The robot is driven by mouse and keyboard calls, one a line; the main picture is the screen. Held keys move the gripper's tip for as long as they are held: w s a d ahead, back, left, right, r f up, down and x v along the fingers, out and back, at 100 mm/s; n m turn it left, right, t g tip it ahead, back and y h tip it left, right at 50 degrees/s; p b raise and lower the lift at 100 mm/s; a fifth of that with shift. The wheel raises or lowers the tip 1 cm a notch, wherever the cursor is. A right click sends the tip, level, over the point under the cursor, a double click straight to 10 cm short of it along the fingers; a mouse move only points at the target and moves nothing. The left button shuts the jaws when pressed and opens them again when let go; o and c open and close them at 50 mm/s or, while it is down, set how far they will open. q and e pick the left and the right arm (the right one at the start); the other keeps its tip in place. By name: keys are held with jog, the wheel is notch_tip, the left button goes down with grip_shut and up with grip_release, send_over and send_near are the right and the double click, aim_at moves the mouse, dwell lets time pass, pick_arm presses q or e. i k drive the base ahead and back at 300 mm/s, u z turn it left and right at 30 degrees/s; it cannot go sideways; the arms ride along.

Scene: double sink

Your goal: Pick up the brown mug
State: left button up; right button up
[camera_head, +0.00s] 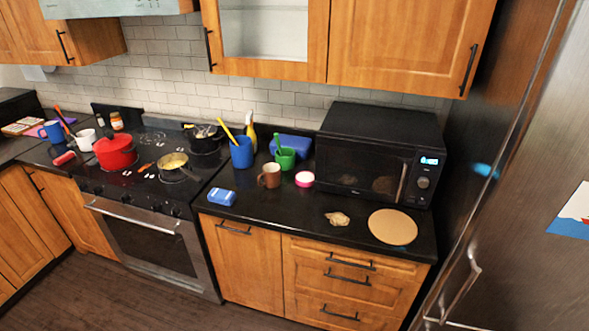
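The brown mug (270,175) stands upright on the black counter (262,208), between the stove and the microwave. Its handle points to the left. A blue cup with a yellow utensil stands behind it to the left, and a green cup stands behind it to the right. Nothing covers the mug from this view. Neither of my grippers is in view.
The stove (150,225) with a red pot (115,152) and pans is on the left. A blue box (222,197), a pink-and-white item (304,179), the microwave (378,155) and a round tan board (392,227) share the counter. A fridge (510,180) stands at right.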

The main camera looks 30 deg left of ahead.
aim_at(271, 171)
jog(key=u, duration=0.15)
jog(key=i, duration=0.75)
jog(key=u, duration=1.2)
jog(key=i, duration=0.65)
jog(key=u, duration=0.6)
